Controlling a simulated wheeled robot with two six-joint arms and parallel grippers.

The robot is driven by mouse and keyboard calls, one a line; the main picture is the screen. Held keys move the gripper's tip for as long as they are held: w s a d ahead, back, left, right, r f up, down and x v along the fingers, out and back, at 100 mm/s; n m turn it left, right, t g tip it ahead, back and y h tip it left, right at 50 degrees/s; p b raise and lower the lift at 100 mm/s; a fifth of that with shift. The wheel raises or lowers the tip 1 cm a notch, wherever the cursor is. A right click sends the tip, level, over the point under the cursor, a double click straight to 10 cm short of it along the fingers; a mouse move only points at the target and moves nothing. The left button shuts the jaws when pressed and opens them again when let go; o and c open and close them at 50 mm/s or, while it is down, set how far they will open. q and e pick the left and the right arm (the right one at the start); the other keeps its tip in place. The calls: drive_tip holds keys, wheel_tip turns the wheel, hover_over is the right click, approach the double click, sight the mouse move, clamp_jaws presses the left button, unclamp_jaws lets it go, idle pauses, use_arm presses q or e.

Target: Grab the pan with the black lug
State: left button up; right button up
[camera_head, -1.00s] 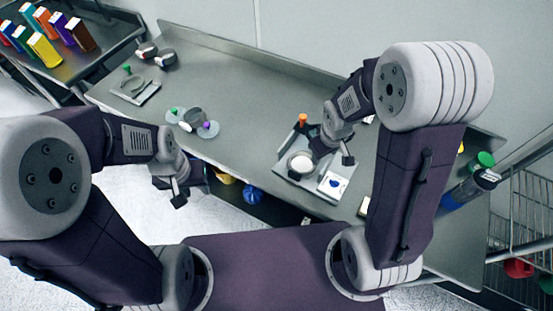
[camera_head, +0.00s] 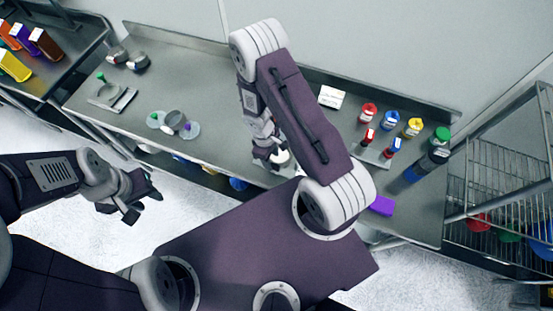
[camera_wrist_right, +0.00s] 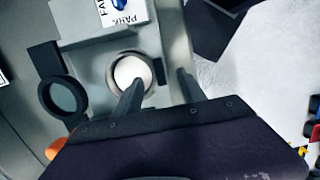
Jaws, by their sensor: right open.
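Two small grey pans or cups, a left one (camera_head: 117,55) and a right one (camera_head: 138,62), stand at the table's far left in the head view. Another round grey pan (camera_head: 173,121) stands among small discs near the front edge. I cannot tell which has a black lug. My right gripper (camera_head: 268,155) is over the front of the table, apart from these. In the right wrist view it is open (camera_wrist_right: 160,88) and empty, by a device with a white disc (camera_wrist_right: 132,73) and a dark ring (camera_wrist_right: 62,96). My left gripper (camera_head: 142,205) looks open and empty, off the table over the floor.
A green-knobbed stand (camera_head: 112,95) is at the table's left. Red (camera_head: 368,112), blue (camera_head: 391,119) and yellow (camera_head: 412,127) capped jars are at the right. A purple block (camera_head: 381,205) lies near the front edge. A wire rack (camera_head: 500,175) borders the right.

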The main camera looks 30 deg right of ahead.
sight(274, 164)
drive_tip(key=shift+f, duration=0.45)
drive_tip(key=f, duration=0.1)
drive_tip(key=f+b, duration=0.1)
drive_tip(key=f, duration=0.1)
drive_tip(key=d+f, duration=0.1)
drive_tip(key=shift+s+f+b, duration=0.2)
drive_tip(key=shift+f+b, duration=0.15)
drive_tip(key=shift+b, duration=0.05)
clamp_jaws()
